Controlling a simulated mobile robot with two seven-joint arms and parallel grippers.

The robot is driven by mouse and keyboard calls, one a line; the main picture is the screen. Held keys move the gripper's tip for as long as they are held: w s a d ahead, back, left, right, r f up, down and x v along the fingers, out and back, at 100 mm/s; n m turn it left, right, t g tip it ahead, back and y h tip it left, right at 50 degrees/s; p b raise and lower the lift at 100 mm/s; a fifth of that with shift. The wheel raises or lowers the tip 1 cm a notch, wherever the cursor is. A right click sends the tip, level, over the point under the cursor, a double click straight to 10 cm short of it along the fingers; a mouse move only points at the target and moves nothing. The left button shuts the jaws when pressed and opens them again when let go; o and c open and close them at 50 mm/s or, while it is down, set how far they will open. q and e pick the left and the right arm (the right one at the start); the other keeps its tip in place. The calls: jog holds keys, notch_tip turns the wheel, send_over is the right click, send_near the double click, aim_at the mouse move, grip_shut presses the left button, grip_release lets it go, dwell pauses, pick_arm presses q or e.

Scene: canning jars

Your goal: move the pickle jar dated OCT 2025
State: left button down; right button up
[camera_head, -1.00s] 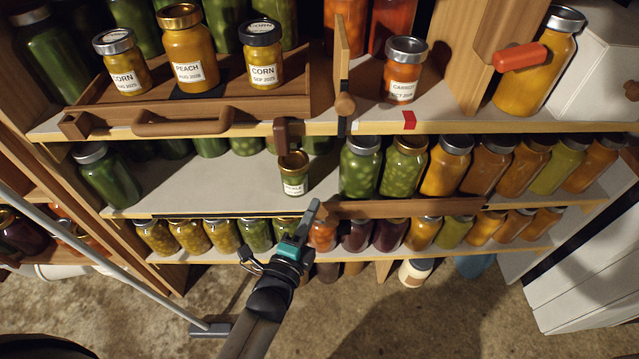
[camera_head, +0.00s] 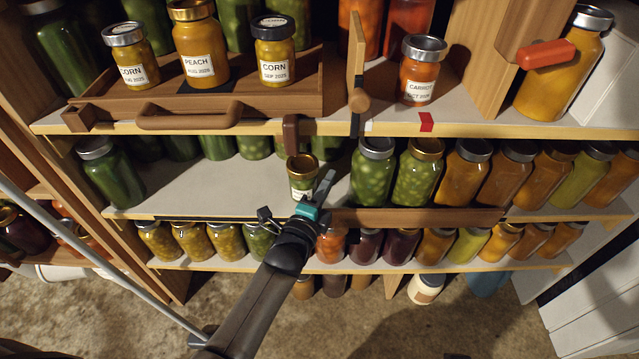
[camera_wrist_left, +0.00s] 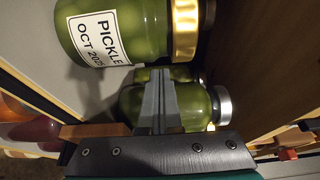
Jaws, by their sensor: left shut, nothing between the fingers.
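The pickle jar (camera_head: 302,178), small with a gold lid and green contents, stands upright near the front of the middle shelf. In the left wrist view, its white label on the jar (camera_wrist_left: 100,38) reads PICKLE and OCT 202-something, the last digit unclear. My left gripper (camera_head: 328,184) reaches over the shelf edge just right of this jar, its fingers closed together and empty. In the wrist view the left gripper's fingers (camera_wrist_left: 157,98) point past the jar toward a larger green jar (camera_wrist_left: 190,105) behind. Whether they touch the pickle jar I cannot tell. My right gripper is out of view.
The middle shelf (camera_head: 210,185) is bare left of the pickle jar. Large jars (camera_head: 372,170) stand to its right behind a wooden rail (camera_head: 420,216). A brown wooden piece (camera_head: 291,133) hangs above it. A wooden tray (camera_head: 230,103) of jars sits on the upper shelf.

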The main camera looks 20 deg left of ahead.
pick_arm(q)
jog(key=shift+s+a, duration=0.25)
jog(key=shift+a, duration=0.65)
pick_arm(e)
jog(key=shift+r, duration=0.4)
pick_arm(q)
jog(key=shift+a, duration=0.1)
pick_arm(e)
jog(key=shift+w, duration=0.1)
pick_arm(q)
jog(key=s+a, duration=0.1)
jog(key=a, duration=0.3)
jog(key=a+p, duration=0.1)
jog(key=a, duration=0.3)
jog(key=s+a+p, duration=0.1)
jog(key=a, duration=0.2)
jog(key=shift+s+a, duration=0.35)
jog(key=shift+a, duration=0.05)
jog(key=shift+s+a, duration=0.15)
jog(key=shift+a, duration=0.35)
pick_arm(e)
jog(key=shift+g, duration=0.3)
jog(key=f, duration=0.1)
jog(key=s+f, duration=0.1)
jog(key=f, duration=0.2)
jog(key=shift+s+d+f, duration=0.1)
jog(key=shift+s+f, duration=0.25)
pick_arm(q)
jog(key=shift+d, duration=0.15)
